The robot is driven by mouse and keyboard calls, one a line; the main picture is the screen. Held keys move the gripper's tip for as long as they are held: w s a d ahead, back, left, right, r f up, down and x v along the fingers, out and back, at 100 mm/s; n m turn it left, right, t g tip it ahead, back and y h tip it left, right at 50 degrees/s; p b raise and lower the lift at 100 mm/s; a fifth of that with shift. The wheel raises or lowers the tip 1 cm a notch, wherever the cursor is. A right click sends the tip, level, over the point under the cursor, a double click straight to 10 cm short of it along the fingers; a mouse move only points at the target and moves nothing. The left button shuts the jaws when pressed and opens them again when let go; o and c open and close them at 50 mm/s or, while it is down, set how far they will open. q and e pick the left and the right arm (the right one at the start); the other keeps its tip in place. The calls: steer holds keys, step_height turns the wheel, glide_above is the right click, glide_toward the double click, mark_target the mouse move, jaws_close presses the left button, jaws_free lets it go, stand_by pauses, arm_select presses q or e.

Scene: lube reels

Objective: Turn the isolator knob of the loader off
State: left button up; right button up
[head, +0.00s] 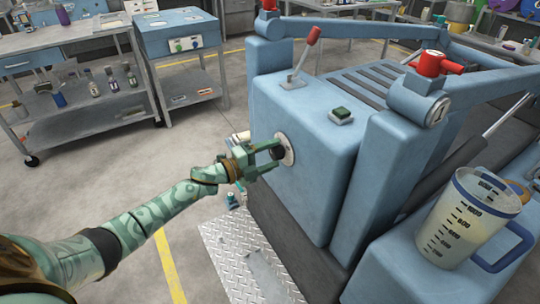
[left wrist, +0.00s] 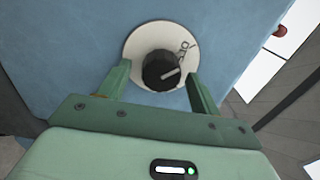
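The isolator knob (head: 278,152) is a dark round knob on a pale disc (head: 287,160), set on the blue side panel of the loader (head: 310,130). In the left wrist view the knob (left wrist: 162,70) has a light pointer line aimed to the upper right, on a white plate (left wrist: 135,47) with partly readable markings. My left gripper (head: 265,155) is in front of the panel, its fingers apart on either side of the knob. In the left wrist view the fingers (left wrist: 158,85) do not appear to press on it. My right gripper is not seen.
A measuring jug (head: 468,218) stands at the right. A metal tread plate (head: 240,265) lies below. Open floor (head: 110,180) is at the left.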

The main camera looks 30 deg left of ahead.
arm_select(q)
steer(key=p+v, duration=0.3)
steer(key=v, duration=1.3)
steer(key=shift+s+a, duration=0.1)
